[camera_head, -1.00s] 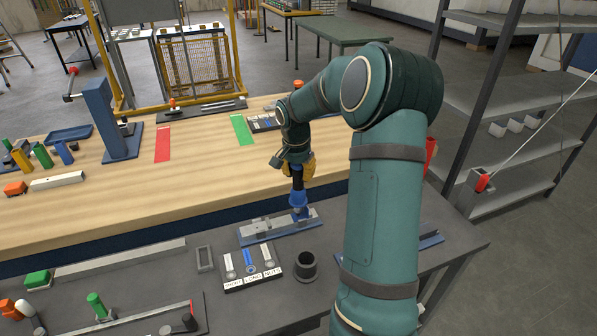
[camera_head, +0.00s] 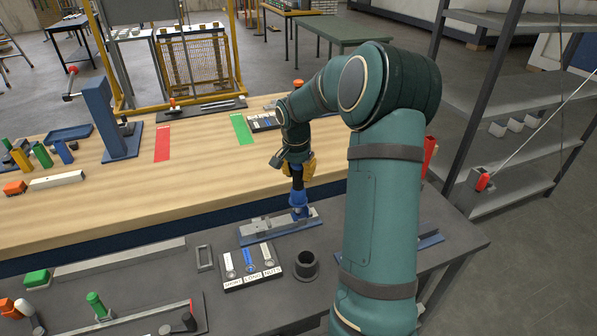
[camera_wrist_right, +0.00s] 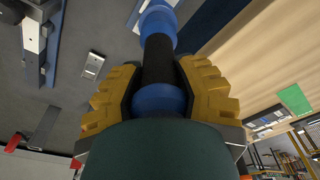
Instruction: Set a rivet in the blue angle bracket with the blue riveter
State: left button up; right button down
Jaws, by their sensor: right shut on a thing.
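The blue riveter (camera_head: 299,199), with a black middle section, stands roughly upright in my right gripper (camera_head: 303,170). Its lower end is at the right part of a fixture with a blue base plate (camera_head: 262,238) and a grey metal piece on top; I cannot tell whether it touches. I cannot make out the blue angle bracket or a rivet at the tip. In the right wrist view, the yellow finger pads of the gripper (camera_wrist_right: 158,95) close around the riveter (camera_wrist_right: 158,58); its working tip is hidden. My left gripper is out of view.
A labelled black tray (camera_head: 229,287) with several small parts and an empty-looking dark cup (camera_head: 306,264) stand in front of the fixture. Another blue plate (camera_head: 431,241) lies right, partly behind my arm. The wooden bench (camera_head: 210,170) lies behind, with a blue post (camera_head: 100,115).

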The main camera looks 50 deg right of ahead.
jog(key=shift+f+b, duration=0.55)
jog(key=shift+f, duration=0.3)
jog(key=shift+r, duration=0.15)
jog(key=shift+r+p, duration=2.7)
jog(key=shift+r, duration=1.05)
